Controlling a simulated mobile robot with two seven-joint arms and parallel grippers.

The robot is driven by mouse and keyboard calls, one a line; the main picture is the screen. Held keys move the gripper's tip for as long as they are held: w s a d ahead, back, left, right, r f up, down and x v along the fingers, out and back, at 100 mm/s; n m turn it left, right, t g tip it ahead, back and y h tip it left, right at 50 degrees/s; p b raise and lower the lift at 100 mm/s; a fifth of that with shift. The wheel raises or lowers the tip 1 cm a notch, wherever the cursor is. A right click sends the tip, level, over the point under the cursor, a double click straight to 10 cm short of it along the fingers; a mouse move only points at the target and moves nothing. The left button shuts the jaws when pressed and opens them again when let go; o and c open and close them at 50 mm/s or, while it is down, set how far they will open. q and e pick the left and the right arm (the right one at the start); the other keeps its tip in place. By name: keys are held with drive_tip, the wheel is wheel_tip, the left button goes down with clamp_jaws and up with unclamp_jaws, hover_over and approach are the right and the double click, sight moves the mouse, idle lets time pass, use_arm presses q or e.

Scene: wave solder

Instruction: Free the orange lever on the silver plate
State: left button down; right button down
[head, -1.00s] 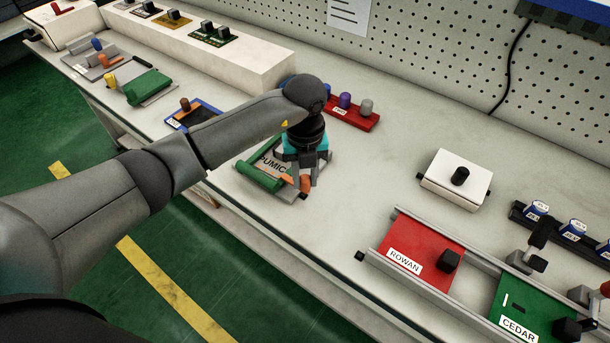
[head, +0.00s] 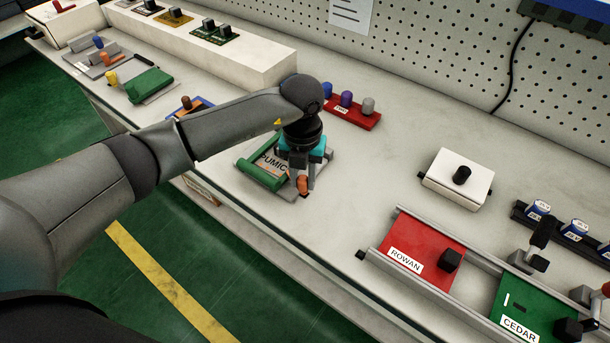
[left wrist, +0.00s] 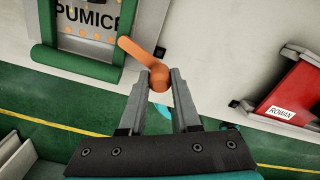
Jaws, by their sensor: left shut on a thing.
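The silver plate (head: 268,163) labelled PUMICE lies near the bench's front edge, with a green bar along its left side. Its label and a row of orange dots show in the left wrist view, with green edging around the plate (left wrist: 92,44). The orange lever (head: 302,184) is at the plate's front right corner. In the left wrist view, the lever's arm (left wrist: 132,50) points up and left to the plate's green edge. My left gripper (head: 303,187) points down and is shut on the lever's rounded end, which sits between its fingertips (left wrist: 159,78). My right gripper is not in view.
A red ROWAN board (head: 425,246) and a green CEDAR board (head: 535,312) sit in rails at right. A white box with a black knob (head: 457,180) and a red peg rack (head: 352,115) stand behind. Bare bench lies right of the plate.

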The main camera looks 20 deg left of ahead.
use_arm(q)
drive_tip(key=m, duration=0.2)
drive_tip(key=a+m+b, duration=0.1)
drive_tip(key=m, duration=0.1)
drive_tip(key=shift+s+m, duration=0.2)
drive_tip(key=shift+m, duration=0.1)
drive_tip(key=m+b, duration=0.1)
drive_tip(key=m, duration=0.1)
drive_tip(key=a+m, duration=0.1)
drive_tip(key=m, duration=0.2)
drive_tip(key=shift+s+b, duration=0.15)
drive_tip(key=shift+b, duration=0.25)
drive_tip(key=shift+r+m, duration=0.1)
drive_tip(key=shift+m, duration=0.2)
drive_tip(key=c, duration=0.6)
unclamp_jaws()
wheel_tip(320, 180, up, 15)
drive_tip(key=shift+r+p, duration=0.1)
drive_tip(key=shift+p, duration=0.8)
